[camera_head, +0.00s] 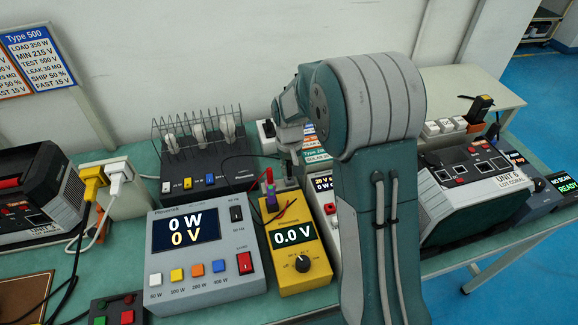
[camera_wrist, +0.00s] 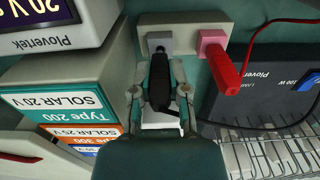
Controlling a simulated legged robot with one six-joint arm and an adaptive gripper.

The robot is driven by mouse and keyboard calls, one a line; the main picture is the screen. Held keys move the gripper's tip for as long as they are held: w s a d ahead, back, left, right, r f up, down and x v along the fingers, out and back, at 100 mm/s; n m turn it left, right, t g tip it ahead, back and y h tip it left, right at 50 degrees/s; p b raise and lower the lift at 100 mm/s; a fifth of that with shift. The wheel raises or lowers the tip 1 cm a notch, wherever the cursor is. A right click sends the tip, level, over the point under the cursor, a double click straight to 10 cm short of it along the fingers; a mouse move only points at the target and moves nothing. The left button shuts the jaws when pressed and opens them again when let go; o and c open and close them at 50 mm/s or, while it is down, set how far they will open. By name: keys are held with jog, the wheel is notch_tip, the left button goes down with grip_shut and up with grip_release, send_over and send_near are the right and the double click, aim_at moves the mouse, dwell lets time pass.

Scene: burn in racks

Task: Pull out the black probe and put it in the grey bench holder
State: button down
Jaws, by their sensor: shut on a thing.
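The black probe (camera_wrist: 160,82) is upright in the wrist view, between the fingers of my gripper (camera_wrist: 160,92), which is shut on it. Its far end meets or lies just in front of the grey holder (camera_wrist: 160,41) on a pale block; I cannot tell whether it is seated. The red probe (camera_wrist: 222,70) is in the pink holder (camera_wrist: 212,38) beside it, with a red lead running off to the right. In the head view my gripper (camera_head: 290,165) is behind the yellow meter (camera_head: 300,262), which reads 0.0 V; the black probe is not clear there.
A grey load box (camera_head: 205,268) reading 0 W and 0 V stands left of the meter. A wire rack (camera_head: 200,140) is behind it. Type 200 boxes (camera_wrist: 70,110) are close on the left in the wrist view. A large unit (camera_head: 480,185) stands right of my arm.

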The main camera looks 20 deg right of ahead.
aim_at(289, 161)
jog(key=shift+f, duration=0.7)
jog(key=c, duration=0.5)
grip_release()
jog(key=shift+c, duration=0.2)
jog(key=shift+r, duration=0.1)
notch_tip(289, 161, up, 11)
jog(key=shift+w, duration=0.1)
jog(key=shift+s+r, duration=0.2)
jog(key=shift+r, duration=0.35)
jog(key=s+r+t, duration=0.3)
jog(key=s+r, duration=0.6)
jog(key=s, duration=0.4)
jog(key=s+t, duration=0.2)
jog(key=s, duration=1.1)
jog(key=shift+r+t, duration=0.15)
jog(key=shift+t, duration=0.15)
